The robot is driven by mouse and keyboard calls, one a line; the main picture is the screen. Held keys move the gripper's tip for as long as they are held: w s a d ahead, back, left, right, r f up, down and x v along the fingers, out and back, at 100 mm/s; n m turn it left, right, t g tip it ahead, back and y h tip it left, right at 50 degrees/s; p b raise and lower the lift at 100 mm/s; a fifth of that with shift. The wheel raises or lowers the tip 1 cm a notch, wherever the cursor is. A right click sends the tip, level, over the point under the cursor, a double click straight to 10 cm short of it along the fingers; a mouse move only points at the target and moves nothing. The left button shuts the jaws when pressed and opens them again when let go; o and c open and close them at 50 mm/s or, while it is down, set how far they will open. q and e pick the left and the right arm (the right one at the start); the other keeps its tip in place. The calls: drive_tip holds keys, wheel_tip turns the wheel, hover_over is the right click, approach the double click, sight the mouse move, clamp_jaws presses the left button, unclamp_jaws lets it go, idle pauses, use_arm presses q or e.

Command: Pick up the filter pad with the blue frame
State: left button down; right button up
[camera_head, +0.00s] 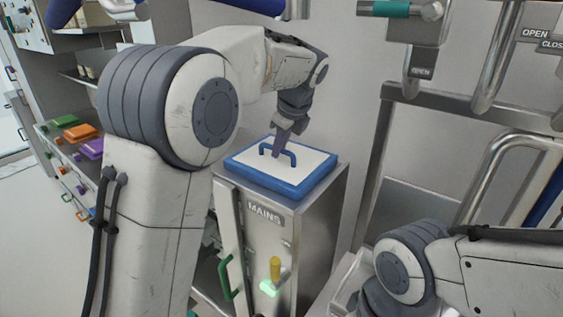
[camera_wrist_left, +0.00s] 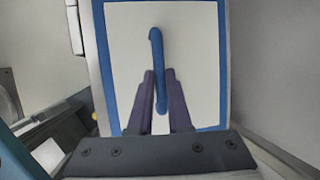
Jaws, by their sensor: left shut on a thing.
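The filter pad (camera_head: 310,163) has a white face, a blue frame and a blue handle (camera_head: 264,148). It lies flat on top of the metal cabinet marked MAINS. My left gripper (camera_head: 277,152) reaches down from above and is shut on the handle. In the left wrist view the pad (camera_wrist_left: 199,60) fills the middle, and the two purple fingers (camera_wrist_left: 162,95) stand on either side of the blue handle (camera_wrist_left: 156,55). My right arm shows at the lower right of the head view, but its gripper is out of the picture.
The MAINS cabinet (camera_head: 315,215) has a green handle (camera_head: 224,280) and a yellow lever (camera_head: 275,268) with a glowing green part on its front. Shelves at the left hold green, orange (camera_head: 81,132) and purple pads. Metal pipes (camera_head: 500,165) and a rail stand at the right.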

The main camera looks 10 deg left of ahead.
use_arm(q)
drive_tip(key=shift+r, duration=0.15)
idle(0.6)
wheel_tip(320, 180, up, 11)
drive_tip(key=p, duration=0.1)
drive_tip(key=shift+p, duration=0.35)
idle(0.7)
